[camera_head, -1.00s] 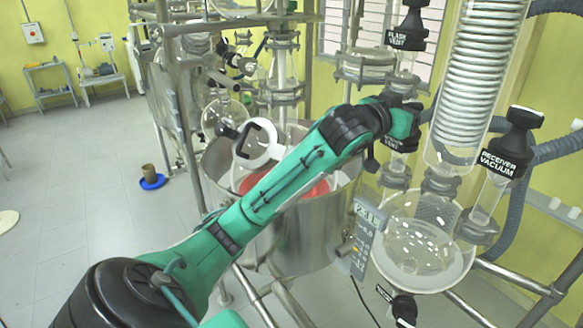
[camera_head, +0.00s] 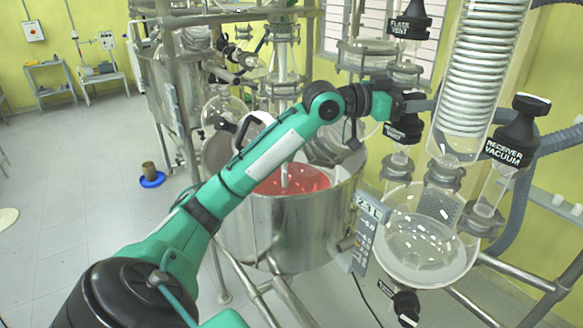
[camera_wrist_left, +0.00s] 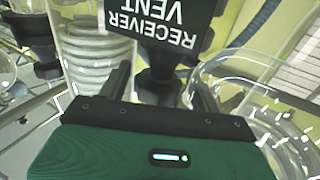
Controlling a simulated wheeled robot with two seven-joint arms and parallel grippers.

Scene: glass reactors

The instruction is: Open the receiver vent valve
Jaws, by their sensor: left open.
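The receiver vent valve (camera_head: 403,132) has a black cap with a white label and stands on a glass neck above the round receiver flask (camera_head: 420,262). My left gripper (camera_head: 412,100) is at the top of this valve in the head view. In the left wrist view, the upside-down RECEIVER VENT label (camera_wrist_left: 162,20) faces the camera. The valve's black body lies between the two spread fingers of my left gripper (camera_wrist_left: 162,90). I cannot tell whether a finger touches it. My right gripper is not in view.
The receiver vacuum valve (camera_head: 515,135) stands to the right, the flash vent valve (camera_head: 410,22) above. A coiled glass condenser (camera_head: 477,75) is close beside the gripper. A steel vessel (camera_head: 290,225) with red contents stands under my left arm.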

